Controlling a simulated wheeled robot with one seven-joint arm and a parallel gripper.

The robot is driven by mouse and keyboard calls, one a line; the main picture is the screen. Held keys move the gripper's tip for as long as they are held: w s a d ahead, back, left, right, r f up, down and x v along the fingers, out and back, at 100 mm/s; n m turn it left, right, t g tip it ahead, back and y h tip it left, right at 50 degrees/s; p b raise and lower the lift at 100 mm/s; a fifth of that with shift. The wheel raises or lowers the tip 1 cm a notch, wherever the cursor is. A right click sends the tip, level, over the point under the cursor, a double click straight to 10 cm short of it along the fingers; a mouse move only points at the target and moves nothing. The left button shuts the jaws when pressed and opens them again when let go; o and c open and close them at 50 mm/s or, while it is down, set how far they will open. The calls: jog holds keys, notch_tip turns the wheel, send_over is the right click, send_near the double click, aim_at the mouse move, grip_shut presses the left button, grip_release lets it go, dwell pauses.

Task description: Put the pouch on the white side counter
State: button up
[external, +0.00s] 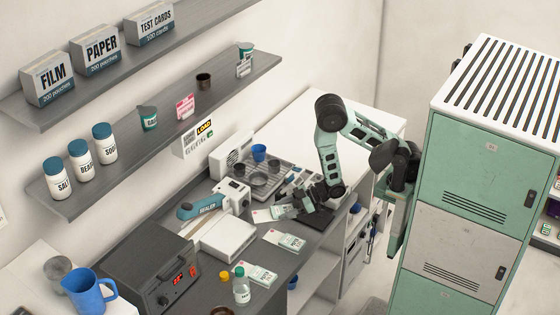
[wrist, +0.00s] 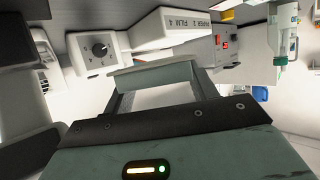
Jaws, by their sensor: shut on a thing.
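My gripper (external: 297,206) is low over the dark grey counter, beside the sealer, and it is shut on a pouch. A white side counter top (external: 300,108) lies behind the arm.
Two similar packets (external: 285,240) (external: 256,275) lie nearer on the dark counter. The white sealer (external: 222,235) stands left of my gripper. A tray (external: 262,180) and blue cup (external: 259,152) stand behind. A green locker (external: 470,170) rises at the right.

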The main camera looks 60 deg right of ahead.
jog(key=shift+w+a+f+b, duration=0.2)
jog(key=shift+b, duration=0.7)
jog(key=p, duration=0.4)
send_over(230, 228)
jog(key=shift+r, duration=0.25)
jog(key=shift+d+f+b, duration=0.1)
jog(key=shift+f+b, duration=0.55)
jog(key=shift+f, duration=1.1)
jog(key=shift+f, duration=0.2)
jog(key=o, duration=0.9)
jog(key=shift+o, duration=0.2)
jog(key=shift+r, duration=0.15)
